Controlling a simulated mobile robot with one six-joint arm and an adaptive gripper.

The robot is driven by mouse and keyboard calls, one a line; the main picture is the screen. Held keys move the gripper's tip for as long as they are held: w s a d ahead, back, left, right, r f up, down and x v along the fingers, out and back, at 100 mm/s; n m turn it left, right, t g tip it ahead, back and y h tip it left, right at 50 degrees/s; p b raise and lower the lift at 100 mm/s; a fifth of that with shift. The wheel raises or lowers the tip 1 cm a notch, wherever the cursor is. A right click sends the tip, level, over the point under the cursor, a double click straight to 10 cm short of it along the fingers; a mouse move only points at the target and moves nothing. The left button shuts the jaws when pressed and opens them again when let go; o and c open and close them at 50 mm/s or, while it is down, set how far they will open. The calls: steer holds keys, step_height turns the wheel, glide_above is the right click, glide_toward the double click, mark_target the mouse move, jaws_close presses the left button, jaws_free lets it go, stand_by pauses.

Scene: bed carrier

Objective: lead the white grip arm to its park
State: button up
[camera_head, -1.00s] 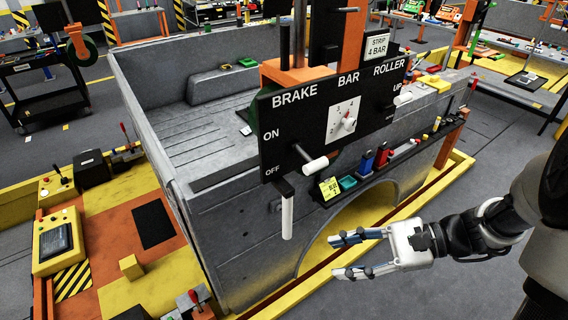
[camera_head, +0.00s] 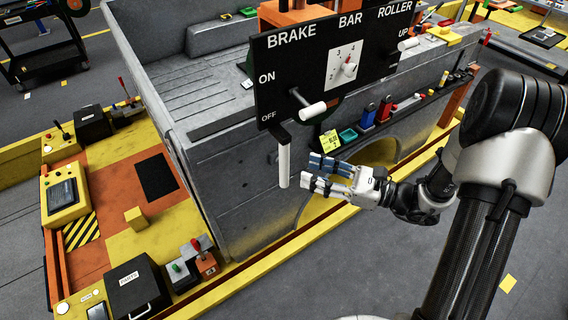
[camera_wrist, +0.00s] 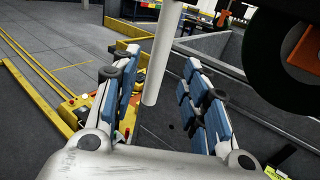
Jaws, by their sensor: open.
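The white grip arm (camera_head: 284,165) hangs nearly upright from a black link under the OFF end of the black control panel (camera_head: 297,82). In the wrist view the white grip (camera_wrist: 160,62) stands ahead, in line with the gap between the fingers. My gripper (camera_head: 311,171) is open, just right of the grip in the head view, with its blue-padded fingers pointing at it. I see no contact, and the exact gap is hard to tell. No part marked as a park can be made out.
A white-tipped brake lever (camera_head: 312,110) sticks out above the grip, between ON and OFF. A grey truck bed (camera_head: 240,195) stands close behind. A ledge with a yellow tag (camera_head: 329,140) and small tools lies to the right. A yellow and orange platform (camera_head: 105,215) is at left.

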mark_target(284, 163)
steer(key=b+x, duration=0.1)
steer(key=x, duration=0.7)
steer(key=shift+a, duration=0.2)
jaws_close()
stand_by(0.4)
